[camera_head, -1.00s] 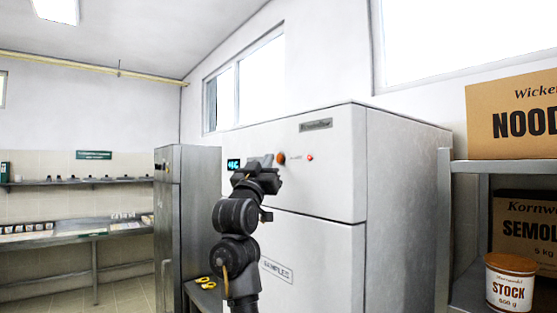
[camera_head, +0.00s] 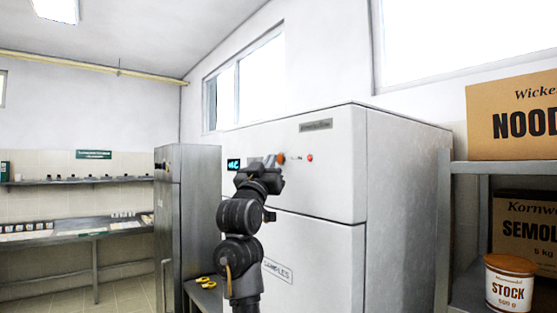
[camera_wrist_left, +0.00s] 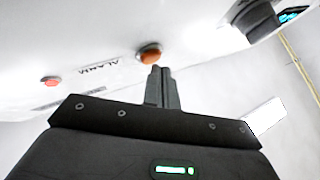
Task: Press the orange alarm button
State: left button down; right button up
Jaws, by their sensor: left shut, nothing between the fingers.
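The orange alarm button (camera_head: 281,158) is a round knob on the upper front of a large white fridge (camera_head: 340,190). In the left wrist view the button (camera_wrist_left: 150,53) stands beside the printed word ALARM. My left gripper (camera_head: 271,161) is shut and empty, just left of the button in the head view. In the wrist view its closed fingertips (camera_wrist_left: 160,70) point at the button's lower edge and nearly meet it; I cannot tell whether they touch. My right gripper is not in view.
A small red button (camera_head: 310,158) sits right of the alarm button, and a lit display (camera_head: 233,164) to its left. A steel cabinet (camera_head: 190,215) stands left of the fridge. A shelf with boxes (camera_head: 515,115) and a stock tub (camera_head: 510,285) is at right.

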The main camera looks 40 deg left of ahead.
pick_arm(q)
jog(key=shift+w+d, duration=0.1)
jog(key=shift+w, duration=0.35)
dwell(0.4)
jog(key=shift+s, duration=0.15)
jog(key=shift+s+a, duration=0.2)
jog(key=shift+s, duration=0.45)
jog(key=shift+b, duration=0.3)
jog(key=s+b, duration=0.1)
jog(key=s, duration=0.1)
jog(key=s+a+b, duration=0.1)
jog(key=s, duration=0.1)
jog(key=shift+s+a+b, duration=0.2)
jog(key=shift+s+b, duration=0.2)
